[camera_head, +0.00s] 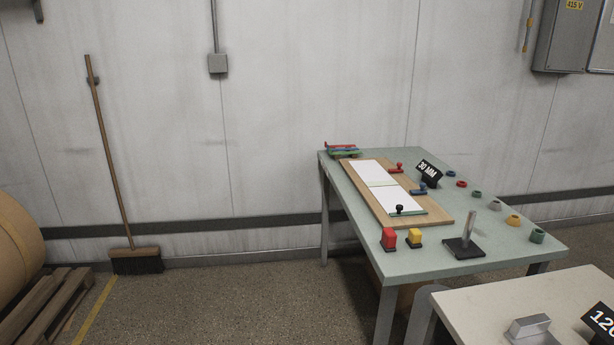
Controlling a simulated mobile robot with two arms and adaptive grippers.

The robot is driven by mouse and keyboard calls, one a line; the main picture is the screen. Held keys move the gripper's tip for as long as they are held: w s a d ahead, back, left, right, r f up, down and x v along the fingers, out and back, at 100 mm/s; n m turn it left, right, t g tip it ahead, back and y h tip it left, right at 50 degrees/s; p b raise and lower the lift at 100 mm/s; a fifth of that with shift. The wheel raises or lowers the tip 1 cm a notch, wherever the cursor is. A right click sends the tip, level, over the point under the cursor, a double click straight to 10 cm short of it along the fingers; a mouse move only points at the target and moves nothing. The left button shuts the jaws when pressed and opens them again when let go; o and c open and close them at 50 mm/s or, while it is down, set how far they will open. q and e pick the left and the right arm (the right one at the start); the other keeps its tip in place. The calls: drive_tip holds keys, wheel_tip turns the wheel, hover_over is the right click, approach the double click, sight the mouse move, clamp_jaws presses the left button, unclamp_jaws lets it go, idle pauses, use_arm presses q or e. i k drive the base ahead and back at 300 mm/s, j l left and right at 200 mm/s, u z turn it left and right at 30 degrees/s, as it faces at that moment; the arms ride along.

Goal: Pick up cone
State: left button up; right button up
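No clear cone shape can be made out in the head view. A row of several small round coloured pieces lies along the right side of the green-topped table (345,181). They include a green one (537,236), a yellow one (513,220), a grey one (495,205) and a red one (461,184). They are too small to tell whether any is a cone. A grey upright post on a black base (463,247) stands near the table's front. Neither of my grippers is in view.
A wooden board (440,221) with white sheets lies on the table. Red (388,238) and yellow (415,238) blocks and a "30 MM" sign (429,173) stand there. A pale table (490,310) is at front right.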

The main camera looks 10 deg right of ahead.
sight(513, 220)
drive_tip(key=i+j+z, duration=0.1)
drive_tip(key=i+z, duration=0.2)
drive_tip(key=i, duration=0.15)
drive_tip(key=i+j+z, duration=0.15)
drive_tip(key=i+z, duration=0.15)
drive_tip(key=i, duration=0.2)
drive_tip(key=i+j+z, duration=0.3)
drive_tip(key=i+z, duration=0.1)
drive_tip(key=z, duration=0.5)
